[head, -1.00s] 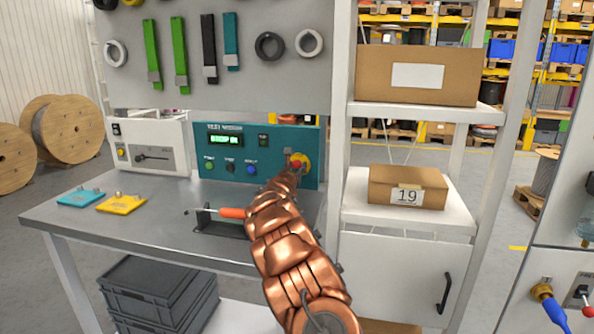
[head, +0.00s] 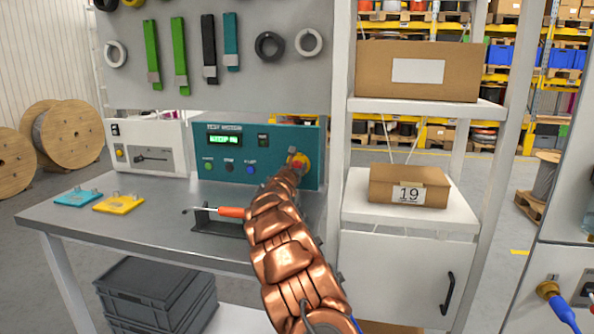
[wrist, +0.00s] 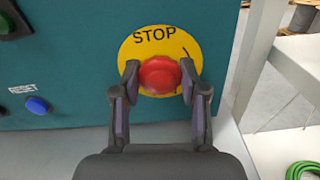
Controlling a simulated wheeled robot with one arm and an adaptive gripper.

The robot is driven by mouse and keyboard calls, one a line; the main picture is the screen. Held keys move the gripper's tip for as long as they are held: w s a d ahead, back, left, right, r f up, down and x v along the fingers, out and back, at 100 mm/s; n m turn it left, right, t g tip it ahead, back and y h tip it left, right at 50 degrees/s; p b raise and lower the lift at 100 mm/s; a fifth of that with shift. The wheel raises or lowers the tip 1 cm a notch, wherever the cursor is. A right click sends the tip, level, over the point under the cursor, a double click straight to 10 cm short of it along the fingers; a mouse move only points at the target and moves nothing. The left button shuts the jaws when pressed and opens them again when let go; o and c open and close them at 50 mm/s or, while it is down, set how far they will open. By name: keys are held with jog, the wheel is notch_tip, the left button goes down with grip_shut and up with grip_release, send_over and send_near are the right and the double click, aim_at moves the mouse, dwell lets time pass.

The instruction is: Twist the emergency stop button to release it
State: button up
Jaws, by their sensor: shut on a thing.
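The red emergency stop button (wrist: 160,76) sits on a round yellow plate (wrist: 140,48) marked STOP. The plate is on the right side of the teal test machine (head: 262,172). In the wrist view my gripper (wrist: 159,80) has one finger on each side of the red button, shut on it. In the head view the button is a small red spot (head: 298,164) at the end of my copper-coloured arm, which hides most of my gripper there.
The machine stands on a grey workbench (head: 140,222). An orange-handled tool (head: 232,212) lies left of my arm. A blue button (wrist: 37,105) is left of the stop plate.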

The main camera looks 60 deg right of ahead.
jog(key=shift+m+b, duration=0.8)
jog(key=shift+b, duration=0.25)
jog(key=shift+s+a+b, duration=0.15)
jog(key=shift+a+b, duration=0.2)
jog(key=shift+b, duration=0.3)
jog(key=o, duration=0.8)
jog(key=b+v, duration=0.7)
jog(key=v, duration=0.1)
jog(key=shift+b, duration=0.35)
dwell(0.5)
